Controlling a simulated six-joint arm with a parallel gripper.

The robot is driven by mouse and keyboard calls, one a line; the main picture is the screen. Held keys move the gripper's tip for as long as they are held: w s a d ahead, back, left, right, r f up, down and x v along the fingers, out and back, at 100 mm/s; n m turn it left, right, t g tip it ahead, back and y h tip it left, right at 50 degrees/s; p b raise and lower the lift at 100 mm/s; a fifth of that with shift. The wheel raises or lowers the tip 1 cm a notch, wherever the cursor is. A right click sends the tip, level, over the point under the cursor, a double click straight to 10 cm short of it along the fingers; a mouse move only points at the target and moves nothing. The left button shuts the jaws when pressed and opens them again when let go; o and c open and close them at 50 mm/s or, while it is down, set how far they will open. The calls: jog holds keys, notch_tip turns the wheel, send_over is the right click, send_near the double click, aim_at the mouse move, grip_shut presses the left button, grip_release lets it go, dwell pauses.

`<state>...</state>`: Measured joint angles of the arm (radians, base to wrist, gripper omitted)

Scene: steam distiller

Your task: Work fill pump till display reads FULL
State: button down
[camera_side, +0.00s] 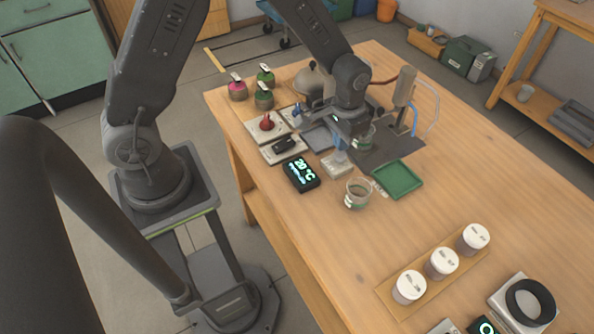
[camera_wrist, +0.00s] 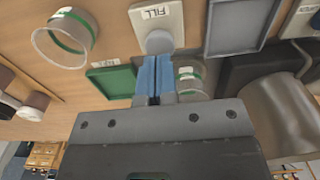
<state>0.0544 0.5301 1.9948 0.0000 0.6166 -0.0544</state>
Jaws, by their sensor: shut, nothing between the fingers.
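The fill pump (camera_wrist: 157,27) is a pale plate marked FILL with a round grey button. In the side view my gripper (camera_side: 341,148) is just above the pump. I cannot tell whether the tips touch or press the button. The black display (camera_side: 301,173) reads about 20 °C in glowing digits; its smaller line is too small to read.
A glass beaker with a green band (camera_side: 358,193) stands close to the pump, beside a green tray (camera_side: 399,179). Another banded beaker (camera_wrist: 190,78) is near my fingers. A red knob (camera_side: 267,123) and black switch (camera_side: 285,144) lie left.

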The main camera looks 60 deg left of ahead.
aim_at(341, 154)
dwell(0.4)
jog(key=shift+f, duration=1.75)
jog(key=shift+r, duration=2.8)
notch_tip(341, 154, up, 4)
jog(key=shift+f, duration=3.05)
jog(key=shift+f, duration=0.1)
